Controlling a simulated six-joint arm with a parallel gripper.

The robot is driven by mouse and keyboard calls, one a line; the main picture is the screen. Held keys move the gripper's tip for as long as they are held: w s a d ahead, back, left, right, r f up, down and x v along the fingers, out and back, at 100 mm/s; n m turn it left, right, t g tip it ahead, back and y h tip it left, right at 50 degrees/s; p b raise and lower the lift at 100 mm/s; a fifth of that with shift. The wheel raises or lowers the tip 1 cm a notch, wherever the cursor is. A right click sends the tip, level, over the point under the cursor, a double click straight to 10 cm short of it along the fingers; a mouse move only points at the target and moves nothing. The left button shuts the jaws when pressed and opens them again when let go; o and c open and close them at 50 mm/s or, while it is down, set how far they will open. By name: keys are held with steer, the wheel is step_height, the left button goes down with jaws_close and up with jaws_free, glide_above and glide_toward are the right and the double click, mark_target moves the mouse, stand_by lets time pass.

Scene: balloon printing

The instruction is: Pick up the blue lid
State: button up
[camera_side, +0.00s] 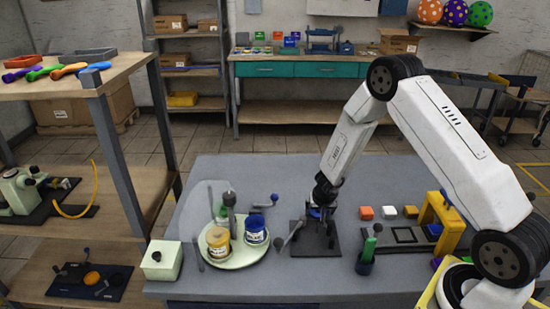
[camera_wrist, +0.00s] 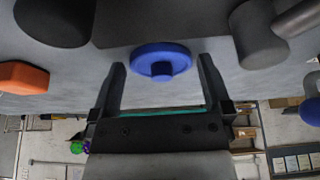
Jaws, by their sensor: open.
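The blue lid (camera_wrist: 161,60) is a round disc with a raised knob, seen close up in the wrist view. My gripper (camera_wrist: 162,68) is open, with one finger on each side of the lid and a gap showing on both sides. In the side view my gripper (camera_side: 320,212) points down over a dark square plate (camera_side: 308,246). A bit of blue shows at its fingers there, and the fingers hide most of it. I cannot tell whether the lid rests on the plate or on something else.
Left of my gripper, a pale round tray (camera_side: 243,257) holds a yellow jar (camera_side: 218,243) and a blue jar (camera_side: 255,229).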

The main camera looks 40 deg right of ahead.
steer(key=shift+c, duration=0.2)
steer(key=c, duration=1.3)
steer(key=shift+o, duration=0.2)
steer(key=shift+r, duration=0.15)
jaws_close()
step_height(320, 180, up, 18)
stand_by(0.4)
steer(key=o, duration=1)
jaws_free()
step_height(320, 180, up, 7)
glide_above(319, 215)
steer(key=s+a, duration=0.2)
